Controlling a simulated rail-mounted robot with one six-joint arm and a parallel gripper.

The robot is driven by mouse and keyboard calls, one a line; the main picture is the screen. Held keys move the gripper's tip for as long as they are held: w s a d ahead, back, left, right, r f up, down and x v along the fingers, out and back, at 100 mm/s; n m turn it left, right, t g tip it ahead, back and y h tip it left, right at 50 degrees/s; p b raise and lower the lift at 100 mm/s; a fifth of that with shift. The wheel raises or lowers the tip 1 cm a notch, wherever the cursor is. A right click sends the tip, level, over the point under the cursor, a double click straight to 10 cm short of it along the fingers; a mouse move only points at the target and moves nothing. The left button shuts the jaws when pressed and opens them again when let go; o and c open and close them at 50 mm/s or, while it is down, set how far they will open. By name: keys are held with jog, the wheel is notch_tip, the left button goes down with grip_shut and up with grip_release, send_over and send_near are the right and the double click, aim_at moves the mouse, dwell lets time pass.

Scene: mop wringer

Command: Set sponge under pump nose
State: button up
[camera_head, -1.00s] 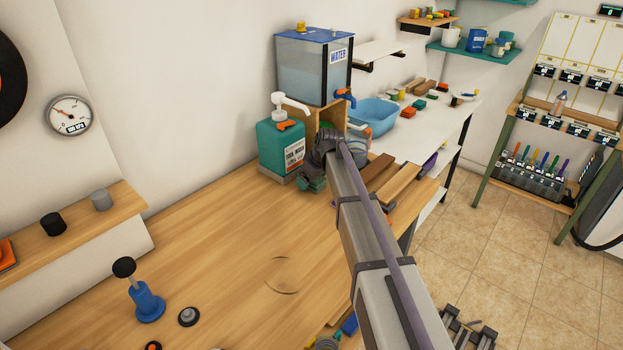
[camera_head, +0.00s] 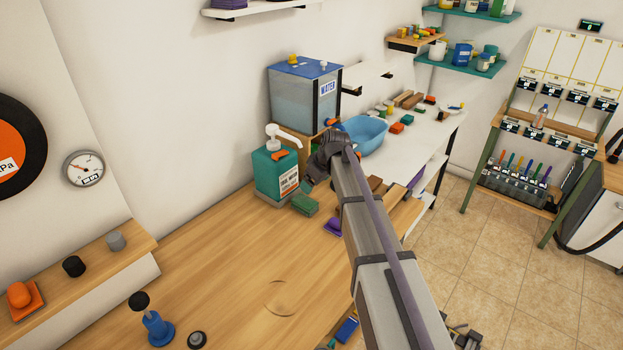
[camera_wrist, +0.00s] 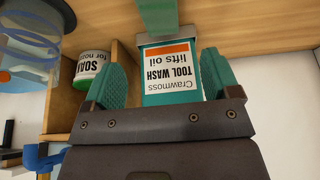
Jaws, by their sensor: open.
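The teal pump bottle (camera_head: 272,176) with a white pump nose (camera_head: 290,139) and a "Tool Wash" label stands at the back of the wooden bench; its label shows upside down in the wrist view (camera_wrist: 170,66). A green sponge (camera_head: 305,203) lies on the bench in front of the bottle, at its right front corner. In the wrist view a green block (camera_wrist: 160,15) at the top edge looks like this sponge. My gripper (camera_head: 317,182) is open, just above and right of the sponge and apart from it. Its green fingers (camera_wrist: 160,80) have an empty gap between them.
A water tank (camera_head: 303,92) on a wooden stand and a blue basin (camera_head: 363,134) are behind my arm. A soap tin (camera_wrist: 91,66) sits close to one finger. A purple block (camera_head: 333,227) lies right of the sponge. The bench's middle is clear.

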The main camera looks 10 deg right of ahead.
jog(key=s+a+m+g+h, duration=0.1)
jog(key=s+m, duration=0.2)
jog(key=s, duration=1.2)
jog(key=s+a+f+m+g+h, duration=0.1)
jog(key=s+m, duration=0.3)
jog(key=s, duration=1.2)
jog(key=shift+a+f+m+g+h, duration=0.3)
jog(key=shift+a+g+h, duration=0.1)
jog(key=shift+g, duration=0.3)
